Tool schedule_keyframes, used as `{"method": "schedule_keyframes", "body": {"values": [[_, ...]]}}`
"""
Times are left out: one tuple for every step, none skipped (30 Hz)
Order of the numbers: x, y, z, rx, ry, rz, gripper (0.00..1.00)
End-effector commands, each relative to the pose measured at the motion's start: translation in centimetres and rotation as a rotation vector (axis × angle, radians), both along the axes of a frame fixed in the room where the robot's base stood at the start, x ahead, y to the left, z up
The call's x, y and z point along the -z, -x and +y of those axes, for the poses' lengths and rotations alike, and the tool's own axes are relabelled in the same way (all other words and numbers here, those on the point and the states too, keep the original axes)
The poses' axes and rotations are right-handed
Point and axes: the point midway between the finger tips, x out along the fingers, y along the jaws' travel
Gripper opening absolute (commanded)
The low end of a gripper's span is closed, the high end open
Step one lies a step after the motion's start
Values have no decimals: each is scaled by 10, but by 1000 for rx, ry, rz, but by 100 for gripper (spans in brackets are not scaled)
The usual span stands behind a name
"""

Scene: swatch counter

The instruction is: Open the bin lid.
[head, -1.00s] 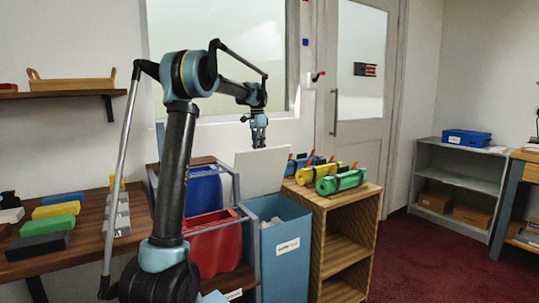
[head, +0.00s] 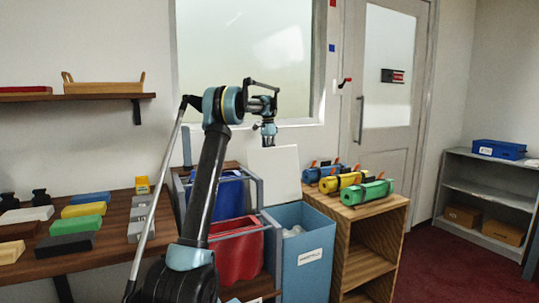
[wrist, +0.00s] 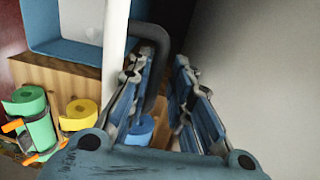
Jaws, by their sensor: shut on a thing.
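The blue bin (head: 312,262) stands beside the wooden shelf unit, open at the top. Its white lid (head: 273,175) stands raised, roughly upright, at the bin's back left. My gripper (head: 268,132) is at the lid's upper edge in the head view. In the wrist view my gripper (wrist: 162,70) is shut on the lid's dark looped handle (wrist: 153,34), which passes between the fingers. The lid's pale edge (wrist: 115,32) shows just left of the handle. Part of the blue bin (wrist: 62,40) shows at upper left. The exact finger contact is partly hidden.
A rack with a blue container (head: 228,196) and a red container (head: 236,250) stands left of the bin. Green (head: 366,192), yellow and blue rolls lie on the wooden unit (head: 368,262) to the right. A counter (head: 112,240) with coloured blocks is at left.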

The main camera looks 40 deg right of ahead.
Motion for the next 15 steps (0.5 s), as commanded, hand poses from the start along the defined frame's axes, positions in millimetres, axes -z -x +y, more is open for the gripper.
{"method": "schedule_keyframes", "body": {"values": [[4,-12,-2,-5,9,-12,0],[6,-14,-2,-6,8,-11,0],[7,-16,-2,-6,9,-8,0],[9,-18,-2,-6,8,-7,0],[10,-20,-2,-7,8,-5,0],[11,-22,-2,-7,9,-4,0],[12,-23,-2,-7,8,-3,0],[14,-25,-2,-7,8,-1,0],[15,-27,-2,-7,9,1,0],[16,-28,-2,-8,8,2,0],[17,-29,-1,-8,9,3,0],[18,-31,-1,-8,8,4,0],[19,-31,-1,-8,8,5,0],[20,-32,-1,-8,8,5,27],[21,-33,-1,-8,8,5,31]]}}
